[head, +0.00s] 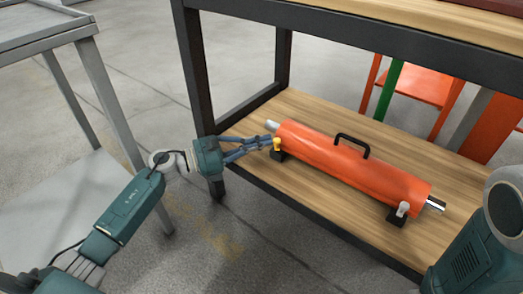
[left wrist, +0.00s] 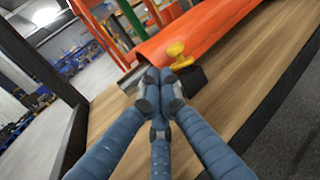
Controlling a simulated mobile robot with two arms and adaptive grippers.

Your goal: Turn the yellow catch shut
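The orange screw jack (head: 350,165) lies on the wooden lower shelf, a cylinder with a black handle on top and metal rod ends. The yellow catch (head: 277,144) is at its left end, on a black block; it also shows in the left wrist view (left wrist: 178,54). My left gripper (head: 266,142) reaches in from the left, its fingertips right by the catch. In the left wrist view the three blue fingers (left wrist: 159,84) come together, with nothing seen between them; the catch shows just beyond the tips. I cannot tell whether they touch it. My right gripper is out of view.
A white catch (head: 403,209) on another black block is at the jack's right end. The wooden shelf (head: 310,110) has a dark frame with a post (head: 193,65) near my left gripper. A grey table (head: 45,35) stands at left. Orange chairs are behind.

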